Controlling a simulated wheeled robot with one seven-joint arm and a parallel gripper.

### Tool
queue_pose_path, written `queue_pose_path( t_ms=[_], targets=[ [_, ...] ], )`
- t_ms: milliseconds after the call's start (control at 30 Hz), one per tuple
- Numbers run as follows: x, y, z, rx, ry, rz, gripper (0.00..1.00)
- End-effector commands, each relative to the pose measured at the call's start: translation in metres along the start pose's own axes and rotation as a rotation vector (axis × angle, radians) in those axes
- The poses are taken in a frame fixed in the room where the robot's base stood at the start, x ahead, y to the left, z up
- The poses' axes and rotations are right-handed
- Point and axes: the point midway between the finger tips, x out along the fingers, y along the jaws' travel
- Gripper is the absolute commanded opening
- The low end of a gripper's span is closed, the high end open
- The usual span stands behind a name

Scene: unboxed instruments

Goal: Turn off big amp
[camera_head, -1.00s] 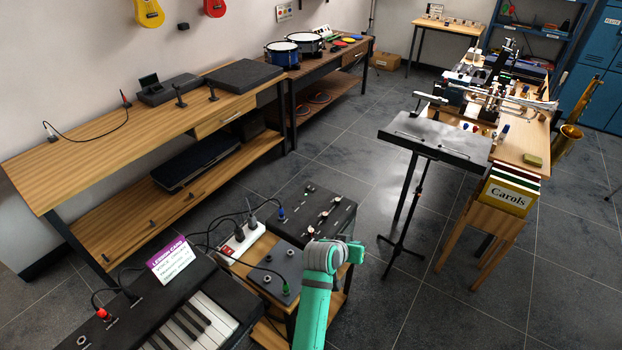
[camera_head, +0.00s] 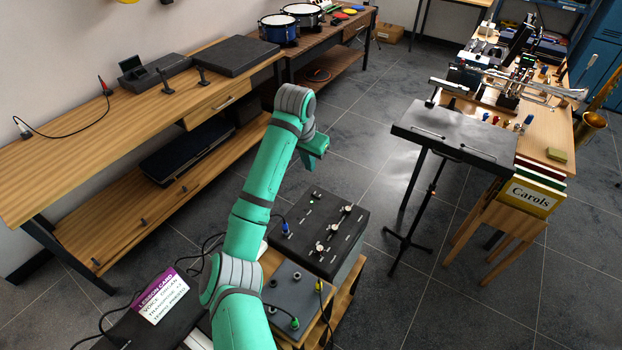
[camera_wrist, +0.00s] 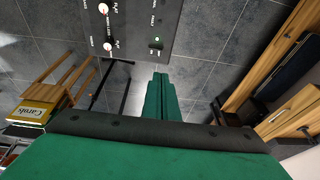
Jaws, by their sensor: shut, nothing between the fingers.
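The larger black amp (camera_head: 338,235) stands low beside the keyboard, its control panel facing up with several white-topped knobs and small switches. A smaller grey box (camera_head: 291,283) sits in front of the amp in the head view. My gripper (camera_head: 318,146) is above and beyond the amp's far edge, apart from it. In the wrist view my gripper (camera_wrist: 160,78) is shut and empty, its fingers together, pointing toward the panel.
A lesson card (camera_head: 163,296) stands on the keyboard. A music stand (camera_head: 455,139) is right of the amp. A long wooden bench (camera_head: 100,135) runs along the left wall, and a stool with song books (camera_head: 531,196) is at right. Open floor lies between.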

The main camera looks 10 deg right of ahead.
Motion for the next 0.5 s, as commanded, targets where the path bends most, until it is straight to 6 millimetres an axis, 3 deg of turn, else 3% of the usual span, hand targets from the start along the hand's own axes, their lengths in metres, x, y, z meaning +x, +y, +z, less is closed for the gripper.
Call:
queue_pose_path(
  t_ms=[333, 500],
  targets=[
    [0.004, 0.004, -0.002, 0.004, 0.001, 0.002, 0.00],
    [0.021, 0.002, -0.001, 0.001, 0.000, 0.002, 0.00]
  ],
)
